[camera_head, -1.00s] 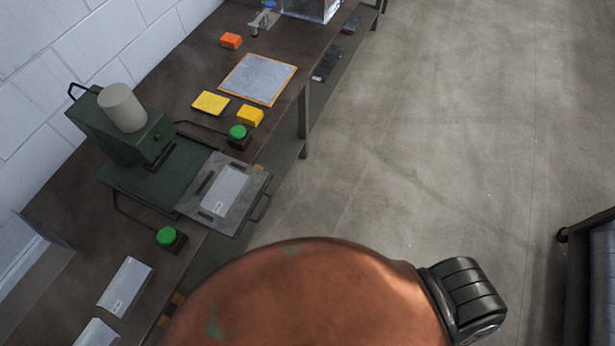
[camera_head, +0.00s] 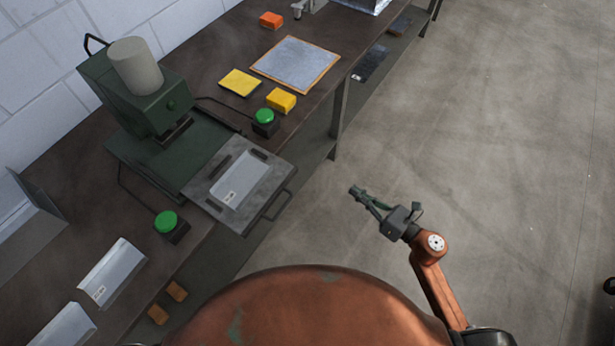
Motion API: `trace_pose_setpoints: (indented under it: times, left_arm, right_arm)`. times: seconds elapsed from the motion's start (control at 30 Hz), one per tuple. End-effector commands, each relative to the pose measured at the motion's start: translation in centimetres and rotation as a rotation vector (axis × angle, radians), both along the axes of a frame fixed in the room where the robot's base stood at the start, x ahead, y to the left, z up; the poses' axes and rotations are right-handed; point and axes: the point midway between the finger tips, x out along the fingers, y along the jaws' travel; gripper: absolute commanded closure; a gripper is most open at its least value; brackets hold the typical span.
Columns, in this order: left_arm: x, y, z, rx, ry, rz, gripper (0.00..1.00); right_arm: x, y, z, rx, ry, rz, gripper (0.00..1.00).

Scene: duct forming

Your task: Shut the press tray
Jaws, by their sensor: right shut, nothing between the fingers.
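The green press (camera_head: 138,95) stands on the dark workbench, with a pale cylinder on top. Its grey tray (camera_head: 212,192) is slid out toward the bench's front edge and overhangs it. A light metal sheet (camera_head: 241,177) lies on the tray. The tray's bar handle (camera_head: 279,205) faces the floor side. My right gripper (camera_head: 355,190) is shut and empty, over the open floor to the right of the handle and well apart from it. My left gripper is not in view.
Green buttons on black boxes flank the tray, one on the far side (camera_head: 264,117) and one on the near side (camera_head: 166,223). Yellow blocks (camera_head: 281,100) and an orange-edged metal plate (camera_head: 296,63) lie farther along the bench. Bent sheets (camera_head: 112,273) lie nearer.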

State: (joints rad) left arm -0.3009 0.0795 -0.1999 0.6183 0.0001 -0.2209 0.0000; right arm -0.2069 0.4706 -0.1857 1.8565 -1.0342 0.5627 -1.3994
Motion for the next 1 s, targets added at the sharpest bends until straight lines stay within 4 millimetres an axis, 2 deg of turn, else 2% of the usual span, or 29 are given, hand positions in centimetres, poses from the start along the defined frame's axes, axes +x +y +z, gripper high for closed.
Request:
trace_pose_setpoints:
  times: [0.03,0.1,0.27,0.47,0.8,1.0]
  left_arm:
    - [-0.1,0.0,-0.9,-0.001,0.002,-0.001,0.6]
    - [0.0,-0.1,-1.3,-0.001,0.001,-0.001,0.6]
    - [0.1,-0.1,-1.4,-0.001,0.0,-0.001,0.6]
    - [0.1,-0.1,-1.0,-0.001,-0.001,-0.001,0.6]
    - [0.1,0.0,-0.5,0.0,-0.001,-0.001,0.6]
    - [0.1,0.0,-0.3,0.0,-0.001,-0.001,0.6]
  right_arm:
    - [-1.1,1.4,0.9,-0.07,-0.085,0.055,1.0]
    - [-2.3,2.9,2.2,-0.145,-0.18,0.11,1.0]
    - [-3.2,4.6,3.6,-0.215,-0.273,0.16,1.0]
    - [-1.6,6.9,3.8,-0.215,-0.277,0.16,1.0]
    - [2.6,12.5,3.8,-0.212,-0.274,0.158,1.0]
    - [4.2,14.7,3.7,-0.21,-0.272,0.157,1.0]
